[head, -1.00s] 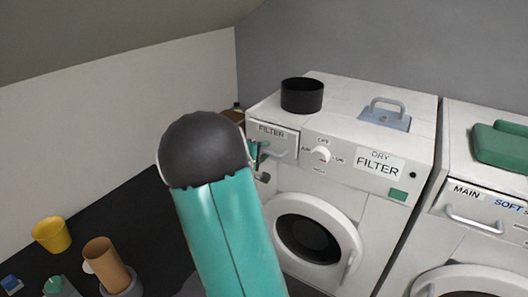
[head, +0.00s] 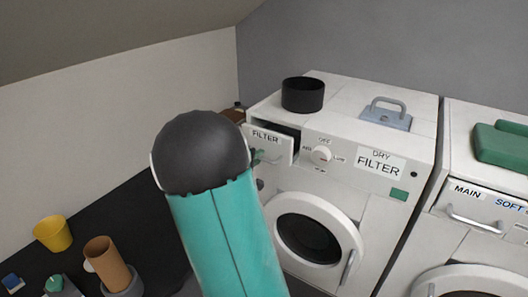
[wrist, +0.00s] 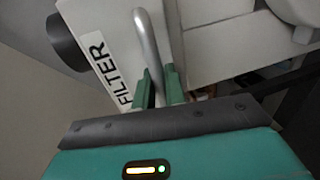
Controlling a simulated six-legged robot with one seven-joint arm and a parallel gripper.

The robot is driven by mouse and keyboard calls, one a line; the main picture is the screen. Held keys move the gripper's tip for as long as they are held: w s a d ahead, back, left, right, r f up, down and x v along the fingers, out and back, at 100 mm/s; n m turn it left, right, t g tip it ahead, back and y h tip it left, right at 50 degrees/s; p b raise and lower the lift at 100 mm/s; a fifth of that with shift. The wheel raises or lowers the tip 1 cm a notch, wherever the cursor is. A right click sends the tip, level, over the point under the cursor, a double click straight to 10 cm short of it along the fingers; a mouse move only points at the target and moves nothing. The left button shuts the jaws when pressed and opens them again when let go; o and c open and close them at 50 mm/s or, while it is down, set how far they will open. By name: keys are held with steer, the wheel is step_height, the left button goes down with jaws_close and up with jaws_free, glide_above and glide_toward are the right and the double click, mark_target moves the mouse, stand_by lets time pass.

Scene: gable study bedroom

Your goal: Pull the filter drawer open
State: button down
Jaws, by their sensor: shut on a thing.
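The filter drawer (head: 268,142) is at the upper left of the white dryer (head: 385,197). It stands partly out, with a dark gap behind its front panel. In the wrist view its front (wrist: 97,48) carries the FILTER label, and its grey bar handle (wrist: 146,45) runs down between my fingers. My gripper (wrist: 160,88) has green fingers and is shut on the handle. In the head view my arm hides most of the gripper and part of the handle.
A black round pot (head: 302,95) and a grey-blue handled piece (head: 385,113) are on the dryer top. A second white machine (head: 490,250) stands at right with green folded cloth (head: 503,146) on it. A yellow cup (head: 53,233) and a brown cylinder (head: 107,264) are at lower left.

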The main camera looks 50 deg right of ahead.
steer(key=w+f+v, duration=0.1)
steer(key=f+v, duration=0.1)
steer(key=v, duration=0.8)
steer(key=shift+s+a, duration=0.2)
steer(key=shift+s, duration=0.3)
steer(key=c, duration=1.6)
jaws_free()
steer(key=shift+o, duration=0.2)
steer(key=v, duration=1.3)
steer(key=shift+a, duration=0.4)
steer(key=shift+s+r, duration=0.1)
